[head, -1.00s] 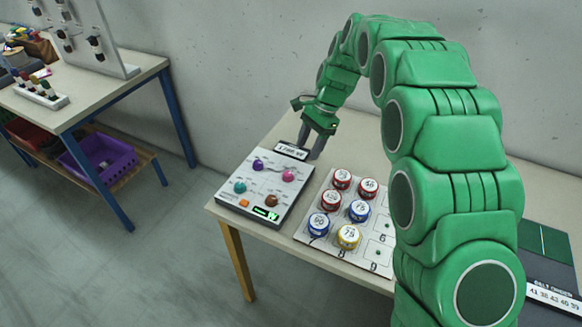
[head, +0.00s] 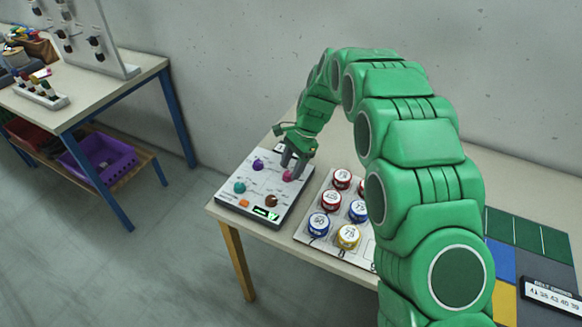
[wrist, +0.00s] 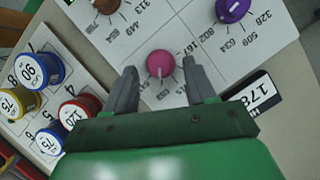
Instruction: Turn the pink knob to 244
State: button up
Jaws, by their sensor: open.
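The pink knob (wrist: 160,64) sits on the white control panel (wrist: 195,45) with printed numbers around it, partly hidden by my gripper. In the head view the pink knob (head: 287,176) is at the panel's right side, just below my gripper (head: 291,169). In the wrist view my gripper (wrist: 160,82) is open, with one finger on each side of the knob's near edge. I cannot tell whether the fingers touch it. A pale pointer line shows on the knob, pointing toward my gripper. The full scale around it is too blurred to read.
A board with several numbered jars (head: 331,200) is close on the right.

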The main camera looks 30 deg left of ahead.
jog(key=shift+s+a+f, duration=0.1)
jog(key=shift+f, duration=0.35)
grip_shut()
